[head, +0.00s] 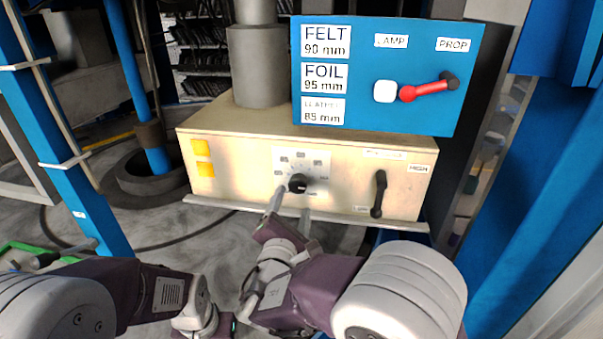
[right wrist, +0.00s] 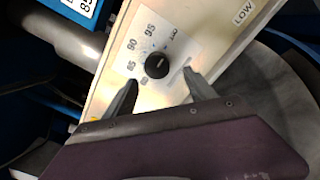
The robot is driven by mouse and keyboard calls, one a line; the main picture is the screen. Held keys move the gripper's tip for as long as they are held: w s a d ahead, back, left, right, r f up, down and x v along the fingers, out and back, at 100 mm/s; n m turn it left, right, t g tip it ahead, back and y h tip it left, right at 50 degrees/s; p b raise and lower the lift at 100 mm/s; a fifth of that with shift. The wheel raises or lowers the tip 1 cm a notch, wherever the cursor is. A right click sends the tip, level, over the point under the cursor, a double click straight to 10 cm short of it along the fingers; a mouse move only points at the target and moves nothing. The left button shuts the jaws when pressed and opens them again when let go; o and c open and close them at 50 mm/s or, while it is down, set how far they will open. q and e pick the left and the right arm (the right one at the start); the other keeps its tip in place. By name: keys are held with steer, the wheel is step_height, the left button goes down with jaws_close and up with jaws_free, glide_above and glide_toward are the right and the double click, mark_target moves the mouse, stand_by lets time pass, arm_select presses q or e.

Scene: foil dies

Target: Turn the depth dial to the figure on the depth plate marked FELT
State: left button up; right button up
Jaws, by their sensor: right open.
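The black depth dial (head: 298,183) sits on a pale scale plate on the cream machine front. In the right wrist view the dial (right wrist: 157,64) has figures 85, 90 and 95 around it. A small pale mark shows on the knob, but I cannot tell which figure it points to. The depth plate marked FELT (head: 325,41) reads 90 mm, above FOIL 95 mm and LEATHER 85 mm. My right gripper (head: 290,207) is open just in front of and below the dial; in the wrist view its fingers (right wrist: 160,88) stand apart at either side, not closed on it. My left gripper's fingers are out of view.
A black lever (head: 379,194) stands right of the dial, near a HIGH label. The blue panel (head: 430,112) above carries a red-armed prop and a white lamp button. A ledge (head: 240,207) runs below the front.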

mark_target(297, 187)
steer(key=w+p, duration=0.1)
steer(key=w, duration=0.1)
steer(key=w+d+p, duration=0.1)
steer(key=w, duration=0.2)
steer(key=w+p, duration=0.2)
steer(key=shift+w+d+r, duration=0.15)
steer(key=shift+w+r, duration=0.1)
steer(key=shift+w, duration=0.05)
steer(key=shift+s+r, duration=0.15)
steer(key=shift+s, duration=0.15)
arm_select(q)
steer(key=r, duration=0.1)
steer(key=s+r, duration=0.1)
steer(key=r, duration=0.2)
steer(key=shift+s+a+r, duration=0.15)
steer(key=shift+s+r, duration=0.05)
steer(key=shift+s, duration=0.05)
arm_select(e)
steer(key=shift+w, duration=0.15)
steer(key=c, duration=1.4)
